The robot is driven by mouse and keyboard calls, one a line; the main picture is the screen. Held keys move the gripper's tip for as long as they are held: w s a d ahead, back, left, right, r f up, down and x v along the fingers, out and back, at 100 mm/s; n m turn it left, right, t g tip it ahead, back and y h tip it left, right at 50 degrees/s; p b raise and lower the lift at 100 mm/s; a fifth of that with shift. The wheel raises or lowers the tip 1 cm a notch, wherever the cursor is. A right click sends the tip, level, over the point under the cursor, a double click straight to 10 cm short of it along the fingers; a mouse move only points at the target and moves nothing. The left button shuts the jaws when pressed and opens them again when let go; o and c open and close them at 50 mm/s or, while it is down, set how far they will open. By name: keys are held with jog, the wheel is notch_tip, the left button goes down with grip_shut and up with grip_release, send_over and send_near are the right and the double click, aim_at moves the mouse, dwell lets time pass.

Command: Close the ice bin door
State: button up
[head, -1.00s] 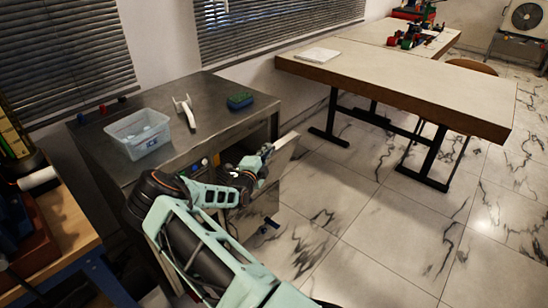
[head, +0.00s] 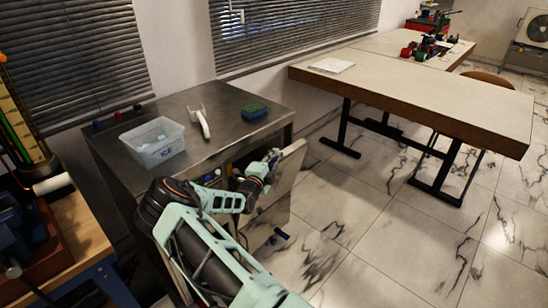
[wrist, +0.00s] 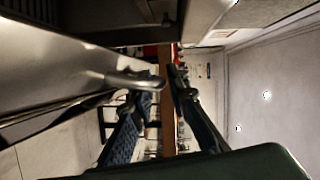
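The ice bin is a grey metal cabinet (head: 185,118); its front opening shows dark inside. The door (head: 287,178) stands swung open, jutting out from the cabinet front at its right side. In the head view my gripper (head: 270,160) is at the upper part of the door, on the side facing the cabinet opening; I cannot tell whether they touch. My arm hides much of the cabinet front.
On the cabinet top are a clear ice tub (head: 155,145), a white scoop (head: 201,122) and a green-and-blue sponge (head: 254,111). A long table (head: 430,85) stands behind at right. A workbench (head: 75,235) is at left. The tiled floor at right is clear.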

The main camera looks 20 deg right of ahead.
jog(key=v, duration=1.2)
jog(key=shift+c, duration=0.3)
